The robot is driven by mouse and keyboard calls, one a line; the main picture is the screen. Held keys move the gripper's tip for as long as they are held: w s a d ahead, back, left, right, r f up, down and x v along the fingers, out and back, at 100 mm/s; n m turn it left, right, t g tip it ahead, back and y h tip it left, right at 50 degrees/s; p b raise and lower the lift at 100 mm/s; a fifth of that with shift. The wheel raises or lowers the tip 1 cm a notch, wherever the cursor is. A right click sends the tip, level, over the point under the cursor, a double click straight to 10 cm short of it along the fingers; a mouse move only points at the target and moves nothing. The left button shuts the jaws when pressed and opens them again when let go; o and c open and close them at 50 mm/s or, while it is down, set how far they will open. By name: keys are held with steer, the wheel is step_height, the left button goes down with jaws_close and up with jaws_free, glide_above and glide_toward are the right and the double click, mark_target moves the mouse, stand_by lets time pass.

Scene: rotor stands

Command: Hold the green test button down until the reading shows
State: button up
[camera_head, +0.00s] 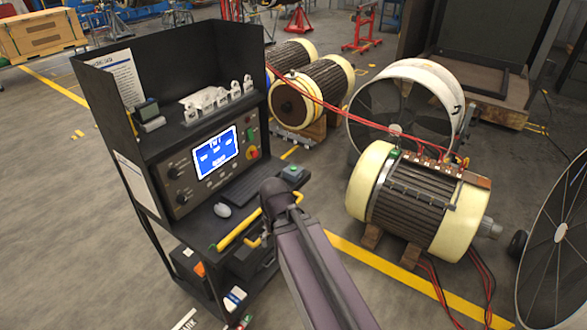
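The test bench (107,70) is a black cabinet with a control panel. Its lit blue screen (217,152) carries white marks too small to read. A green button (250,134) is at the panel's right side, above a red knob on a yellow surround (252,153). A small grey-green box (293,171) with a button-like top sits at the right of the desk shelf; I cannot tell which is the test button. My arm rises from the bottom, its dark joint in front of the shelf's right part. My gripper's fingers do not show, and nothing is seen pressing either button.
A large motor (411,205) with red cables stands right on wooden blocks. More motors (313,90) stand behind.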

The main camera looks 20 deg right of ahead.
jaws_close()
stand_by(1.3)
